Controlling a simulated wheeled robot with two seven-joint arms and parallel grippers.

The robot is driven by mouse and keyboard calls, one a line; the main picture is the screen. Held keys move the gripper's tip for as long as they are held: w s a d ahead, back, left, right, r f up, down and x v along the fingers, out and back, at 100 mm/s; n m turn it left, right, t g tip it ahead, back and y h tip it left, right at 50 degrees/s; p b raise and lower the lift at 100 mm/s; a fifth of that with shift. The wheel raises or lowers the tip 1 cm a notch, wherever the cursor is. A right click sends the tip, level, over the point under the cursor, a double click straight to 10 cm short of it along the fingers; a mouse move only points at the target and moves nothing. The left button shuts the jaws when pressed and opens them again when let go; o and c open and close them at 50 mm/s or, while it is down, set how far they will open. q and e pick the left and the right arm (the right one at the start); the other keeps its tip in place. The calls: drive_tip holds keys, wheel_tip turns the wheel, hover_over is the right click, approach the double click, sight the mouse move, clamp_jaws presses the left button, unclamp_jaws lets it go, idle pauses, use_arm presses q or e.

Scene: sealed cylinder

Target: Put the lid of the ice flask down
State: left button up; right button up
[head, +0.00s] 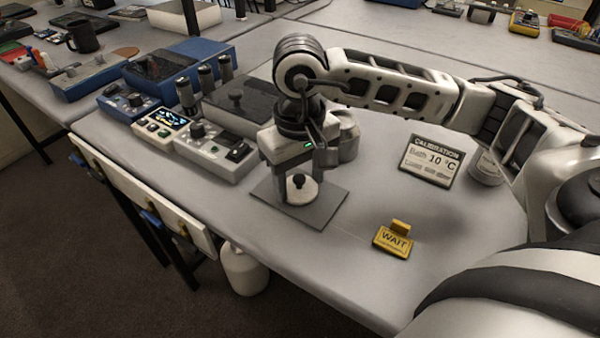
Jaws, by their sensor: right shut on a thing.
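My right gripper (300,180) points down over a grey square mat (318,213) near the front edge of the table. It is shut on the lid (302,196), a pale round disc with a black knob. The lid is over the mat; I cannot tell whether it touches it. A metallic round vessel, seemingly the ice flask (347,136), stands just behind the gripper and is partly hidden by it. My left gripper is not in view.
Left of the mat stand instrument boxes with knobs (213,151) and a lit display unit (160,122). To the right are a yellow WAIT sign (393,240), a calibration card (431,162) and a pale cup (487,170). The table between mat and WAIT sign is clear.

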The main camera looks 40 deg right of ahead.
sight(300, 178)
drive_tip(key=o, duration=0.6)
drive_tip(key=shift+f+b, duration=0.2)
drive_tip(key=shift+b, duration=0.1)
drive_tip(key=shift+c, duration=0.2)
drive_tip(key=o, duration=0.4)
wheel_tip(300, 178, up, 12)
drive_tip(key=shift+r+p, duration=0.25)
drive_tip(key=shift+p, duration=0.15)
